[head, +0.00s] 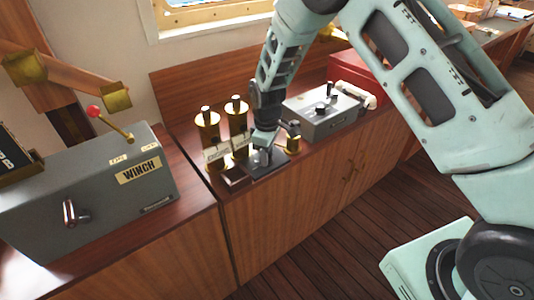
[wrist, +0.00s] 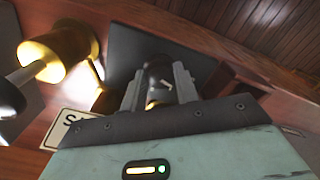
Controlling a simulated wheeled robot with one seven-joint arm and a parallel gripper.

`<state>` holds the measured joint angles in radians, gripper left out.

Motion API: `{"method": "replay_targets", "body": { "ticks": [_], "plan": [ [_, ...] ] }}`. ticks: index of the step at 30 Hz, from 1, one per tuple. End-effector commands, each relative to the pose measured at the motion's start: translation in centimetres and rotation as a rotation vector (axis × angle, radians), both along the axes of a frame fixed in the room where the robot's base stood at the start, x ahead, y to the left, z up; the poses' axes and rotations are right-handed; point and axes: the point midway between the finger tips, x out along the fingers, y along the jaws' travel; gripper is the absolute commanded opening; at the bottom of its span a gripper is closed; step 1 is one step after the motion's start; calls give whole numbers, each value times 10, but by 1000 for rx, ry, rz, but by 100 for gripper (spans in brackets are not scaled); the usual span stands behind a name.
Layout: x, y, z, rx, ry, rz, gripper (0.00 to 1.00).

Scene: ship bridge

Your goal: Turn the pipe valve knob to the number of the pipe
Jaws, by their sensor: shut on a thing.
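My gripper (head: 264,157) points down at a dark plate (head: 277,170) on the wooden counter. In the wrist view my gripper's two fingers (wrist: 158,90) are shut on a dark knob (wrist: 160,72) with a small pale mark, which stands on the dark plate (wrist: 125,42). The fingers stand on either side of the knob. In the head view the gripper mostly hides the knob. The mark is too small to read, and I cannot make out a pipe number.
Two brass-topped fittings (head: 207,120) with white labels stand left of my gripper. A brass cylinder (wrist: 58,55) and a partly hidden label (wrist: 72,128) are close by in the wrist view. A grey box (head: 322,118) stands right, a grey winch box (head: 90,190) left.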

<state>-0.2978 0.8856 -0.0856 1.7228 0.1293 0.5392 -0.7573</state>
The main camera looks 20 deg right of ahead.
Motion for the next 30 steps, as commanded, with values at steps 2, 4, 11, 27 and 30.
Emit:
{"method": "replay_targets", "body": {
  "ticks": [2,4,11,27,30],
  "plan": [
    [0,0,1,0,-1,-71,7],
    [0,0,1,0,-1,-138,7],
    [0,1,1,0,-1,-358,7],
    [1,1,2,0,-2,-866,7],
    [1,1,2,0,-2,-952,7]
  ]
}}
